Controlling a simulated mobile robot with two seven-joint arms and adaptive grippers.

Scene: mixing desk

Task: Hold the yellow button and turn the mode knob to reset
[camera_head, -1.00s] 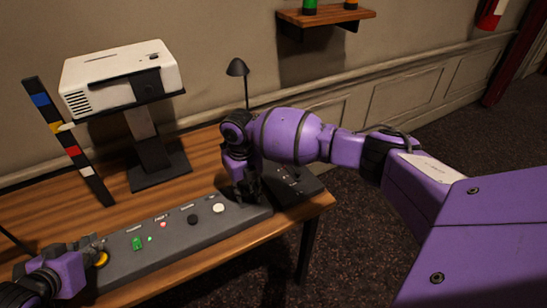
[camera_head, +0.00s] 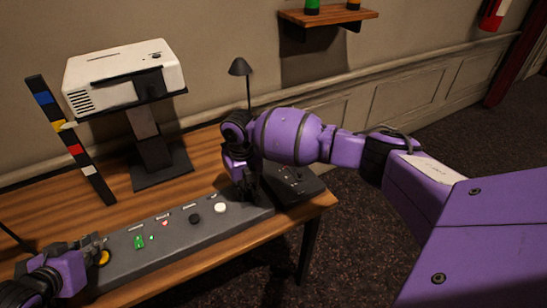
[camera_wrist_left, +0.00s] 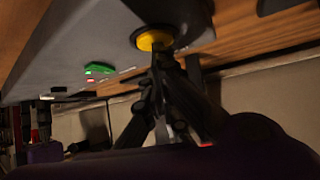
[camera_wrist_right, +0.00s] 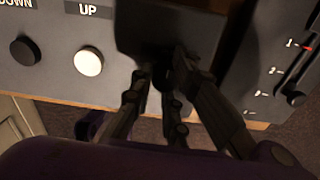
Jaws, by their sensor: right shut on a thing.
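The grey control panel (camera_head: 175,245) lies along the front of the wooden desk. The yellow button (camera_head: 103,258) is at its left end, and it also shows in the left wrist view (camera_wrist_left: 155,39). My left gripper (camera_head: 92,246) is shut, its fingertips at the button's edge and seeming to touch it. My right gripper (camera_head: 248,190) points down at the panel's right end and is shut on a dark piece there, apparently the mode knob. The fingers and a dark block mostly hide that knob, so its setting cannot be read. The right fingers (camera_wrist_right: 168,85) show in the right wrist view.
A black DOWN button (camera_wrist_right: 25,51) and a white UP button (camera_wrist_right: 88,61) lie left of my right gripper. A green switch (camera_head: 139,242) sits mid-panel. A dark slider box (camera_head: 298,185) stands at the right.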

